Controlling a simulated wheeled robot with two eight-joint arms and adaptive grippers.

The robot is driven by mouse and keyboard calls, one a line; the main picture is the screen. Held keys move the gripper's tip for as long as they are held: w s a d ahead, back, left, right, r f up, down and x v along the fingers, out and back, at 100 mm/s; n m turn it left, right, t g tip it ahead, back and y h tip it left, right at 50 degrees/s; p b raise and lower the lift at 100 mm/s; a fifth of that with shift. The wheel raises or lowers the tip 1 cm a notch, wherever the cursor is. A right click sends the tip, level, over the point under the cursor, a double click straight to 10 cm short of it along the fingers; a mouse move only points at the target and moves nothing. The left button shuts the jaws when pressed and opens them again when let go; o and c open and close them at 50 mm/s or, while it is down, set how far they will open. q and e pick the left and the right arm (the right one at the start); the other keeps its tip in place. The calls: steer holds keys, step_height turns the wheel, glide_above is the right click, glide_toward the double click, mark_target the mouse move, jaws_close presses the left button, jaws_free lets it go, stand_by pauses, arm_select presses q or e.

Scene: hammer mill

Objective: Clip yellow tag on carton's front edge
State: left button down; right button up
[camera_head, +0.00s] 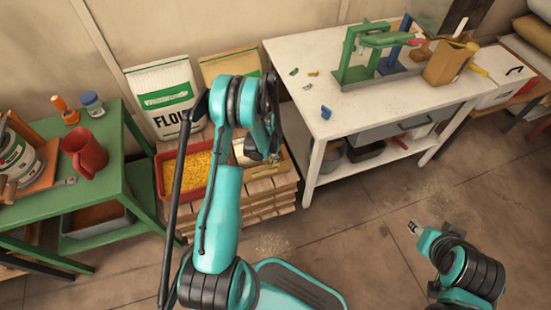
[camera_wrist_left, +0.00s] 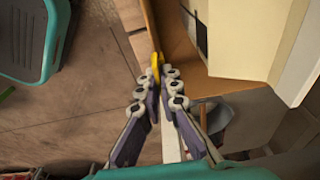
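The yellow tag (camera_wrist_left: 155,63) shows in the left wrist view between the tips of my left gripper (camera_wrist_left: 162,82), which are closed on it. The tag is at the thin brown edge of the carton (camera_wrist_left: 180,60); I cannot tell whether it sits over the edge or only beside it. In the head view the left gripper (camera_head: 270,157) is low over the pallet, in front of the carton (camera_head: 287,168), and its wrist hides much of the carton. The tag is hidden there. My right gripper (camera_head: 414,228) is over bare floor at the right, apart from everything; its fingers are too small to judge.
A red tray of yellow grain (camera_head: 167,178) stands left of the carton on the pallet (camera_head: 262,207), with a flour sack (camera_head: 165,95) behind. A green table (camera_head: 95,226) is at the left. A white table (camera_head: 345,115) is close on the right.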

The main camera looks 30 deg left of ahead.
arm_select(q)
steer(key=shift+f, duration=0.1)
steer(key=c, duration=1.6)
jaws_free()
steer(key=shift+c, duration=0.2)
steer(key=o, duration=0.4)
steer(key=shift+r+p, duration=1.4)
steer(key=shift+r, duration=1.65)
